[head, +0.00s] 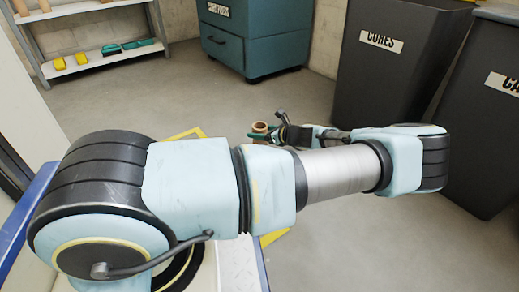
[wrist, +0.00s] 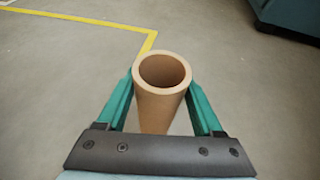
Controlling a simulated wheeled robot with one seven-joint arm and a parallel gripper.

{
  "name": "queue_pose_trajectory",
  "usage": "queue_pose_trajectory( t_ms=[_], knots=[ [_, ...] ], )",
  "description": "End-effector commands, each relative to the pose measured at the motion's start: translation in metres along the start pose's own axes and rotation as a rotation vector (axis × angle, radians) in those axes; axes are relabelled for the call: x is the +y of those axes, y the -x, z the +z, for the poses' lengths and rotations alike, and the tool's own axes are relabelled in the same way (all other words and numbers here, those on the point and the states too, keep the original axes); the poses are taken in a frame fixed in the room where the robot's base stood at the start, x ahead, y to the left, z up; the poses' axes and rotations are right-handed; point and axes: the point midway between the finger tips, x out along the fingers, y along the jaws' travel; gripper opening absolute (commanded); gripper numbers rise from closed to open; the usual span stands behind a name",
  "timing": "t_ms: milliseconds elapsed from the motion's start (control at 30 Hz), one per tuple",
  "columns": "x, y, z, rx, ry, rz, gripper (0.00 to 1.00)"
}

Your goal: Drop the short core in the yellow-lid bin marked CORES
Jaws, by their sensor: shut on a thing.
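The short core is a hollow tan cardboard tube. In the wrist view the core (wrist: 158,108) stands between the two green fingers of my gripper (wrist: 161,95), which is shut on it, with its open end toward the camera. In the head view the core (head: 260,128) shows small, beyond my arm, beside a green finger of my gripper (head: 262,135). The grey bin marked CORES (head: 380,85) stands at the upper right of the head view, to the right of the core and apart from it. Its top is cut off by the frame, so its lid does not show.
A second grey bin (head: 480,130), its label partly cut off, stands at the far right. A teal cabinet (head: 255,45) is at the back. A shelf (head: 100,62) with small yellow and green items is at the upper left. Yellow tape (wrist: 85,20) marks the floor. The floor before the bins is clear.

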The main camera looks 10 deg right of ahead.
Motion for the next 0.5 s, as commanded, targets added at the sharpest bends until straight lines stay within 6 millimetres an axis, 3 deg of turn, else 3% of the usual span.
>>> queue_pose_trajectory(
  t_ms=[300, 500],
  knots=[
    [0.000, -0.018, -0.044, -0.001, 0.000, 0.000, 0.00],
    [0.000, -0.018, -0.043, 0.000, 0.000, 0.000, 0.00]
  ],
)
